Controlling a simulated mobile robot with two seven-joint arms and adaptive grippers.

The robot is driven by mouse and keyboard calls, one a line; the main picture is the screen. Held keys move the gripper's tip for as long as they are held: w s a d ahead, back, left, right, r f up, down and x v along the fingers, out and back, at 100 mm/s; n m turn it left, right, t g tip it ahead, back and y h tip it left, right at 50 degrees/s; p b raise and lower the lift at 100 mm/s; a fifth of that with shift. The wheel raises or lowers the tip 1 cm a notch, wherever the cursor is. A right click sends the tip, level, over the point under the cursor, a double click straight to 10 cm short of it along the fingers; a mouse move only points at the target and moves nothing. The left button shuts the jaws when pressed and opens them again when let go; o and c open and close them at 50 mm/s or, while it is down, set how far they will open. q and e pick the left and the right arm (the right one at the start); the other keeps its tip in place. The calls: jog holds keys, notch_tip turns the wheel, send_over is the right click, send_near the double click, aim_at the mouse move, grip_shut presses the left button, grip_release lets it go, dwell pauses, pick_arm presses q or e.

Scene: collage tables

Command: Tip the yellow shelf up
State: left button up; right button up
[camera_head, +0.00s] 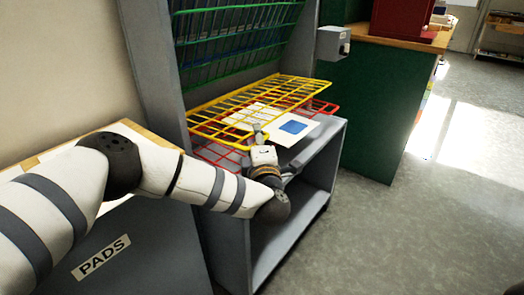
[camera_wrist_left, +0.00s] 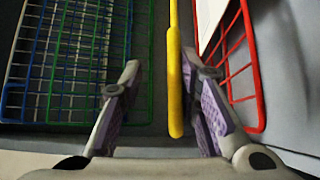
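The yellow shelf (camera_head: 285,88) is a wire rack that sticks out from the grey drying-rack frame, roughly flat, just above the red shelf (camera_head: 325,107). My left gripper (camera_head: 260,138) is at its front edge in the head view. In the left wrist view, the yellow shelf's edge bar (camera_wrist_left: 174,85) runs between the two open fingers of my left gripper (camera_wrist_left: 160,68). The bar is closer to the right finger, and the left finger stands clear of it. My right gripper is not in view.
The green shelf (camera_head: 225,70) is tipped up, with blue wires behind it. A grey cabinet marked PADS (camera_head: 150,255) stands front left. A green cabinet (camera_head: 375,110) stands right; open floor lies beyond.

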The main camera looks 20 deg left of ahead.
pick_arm(q)
jog(key=shift+f+m+b, duration=0.3)
jog(key=shift+f+b, duration=0.05)
jog(key=shift+f, duration=0.45)
jog(key=shift+t, duration=0.3)
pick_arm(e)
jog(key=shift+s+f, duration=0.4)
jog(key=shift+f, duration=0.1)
pick_arm(q)
jog(key=shift+s+d+r, duration=0.1)
jog(key=shift+r, duration=0.1)
jog(key=p+v, duration=0.5)
jog(key=v, duration=0.8)
jog(key=shift+s+f, duration=0.35)
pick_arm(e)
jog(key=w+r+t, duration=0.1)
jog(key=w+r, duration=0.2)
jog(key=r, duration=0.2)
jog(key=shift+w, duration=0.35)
pick_arm(q)
jog(key=shift+d, duration=0.1)
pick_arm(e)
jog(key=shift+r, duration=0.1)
